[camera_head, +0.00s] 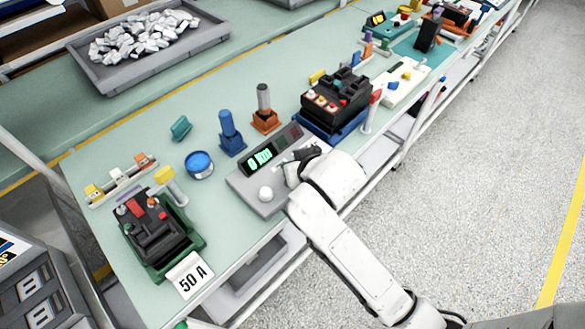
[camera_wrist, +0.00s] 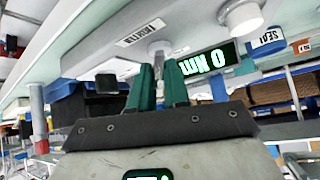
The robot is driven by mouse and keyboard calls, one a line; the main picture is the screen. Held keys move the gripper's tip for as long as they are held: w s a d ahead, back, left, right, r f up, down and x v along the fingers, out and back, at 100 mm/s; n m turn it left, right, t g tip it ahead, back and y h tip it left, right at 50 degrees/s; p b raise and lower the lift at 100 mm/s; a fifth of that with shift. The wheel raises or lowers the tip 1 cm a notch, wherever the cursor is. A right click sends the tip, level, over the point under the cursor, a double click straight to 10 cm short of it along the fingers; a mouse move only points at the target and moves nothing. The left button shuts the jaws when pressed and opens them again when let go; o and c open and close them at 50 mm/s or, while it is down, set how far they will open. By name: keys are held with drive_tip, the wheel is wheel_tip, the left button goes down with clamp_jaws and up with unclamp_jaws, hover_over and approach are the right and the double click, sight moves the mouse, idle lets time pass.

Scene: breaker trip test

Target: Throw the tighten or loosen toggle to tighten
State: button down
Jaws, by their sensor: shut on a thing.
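The grey test panel (camera_head: 247,185) lies near the bench's front edge, with a green-lit display (camera_head: 260,158) that reads 0 Nm and a white round knob (camera_head: 265,194). My gripper (camera_head: 296,160) is over the panel's right part and hides the toggle in the head view. In the wrist view, my gripper's two green fingers (camera_wrist: 160,70) are shut on the pale toggle lever (camera_wrist: 158,49) between them. A printed label (camera_wrist: 140,32) stands beside the toggle, upside down here; it looks like TIGHTEN. The display (camera_wrist: 207,61) is also upside down. The toggle's exact tilt is hard to tell.
A black breaker in a green cradle (camera_head: 152,232) with a 50 A card (camera_head: 190,275) stands left. Another breaker on a blue base (camera_head: 335,100) is right of the panel. A blue tin (camera_head: 199,164) and blue and orange stamps (camera_head: 231,135) stand behind. A grey tray (camera_head: 150,68) is farther back.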

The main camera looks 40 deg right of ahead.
drive_tip(key=shift+a+t, duration=0.25)
drive_tip(key=shift+t, duration=0.15)
drive_tip(key=c, duration=1.3)
unclamp_jaws()
drive_tip(key=shift+o, duration=0.8)
drive_tip(key=shift+s+d, duration=0.1)
drive_tip(key=v, duration=1)
drive_tip(key=shift+s+r+b, duration=0.2)
drive_tip(key=shift+r+b, duration=0.1)
drive_tip(key=shift+b, duration=0.15)
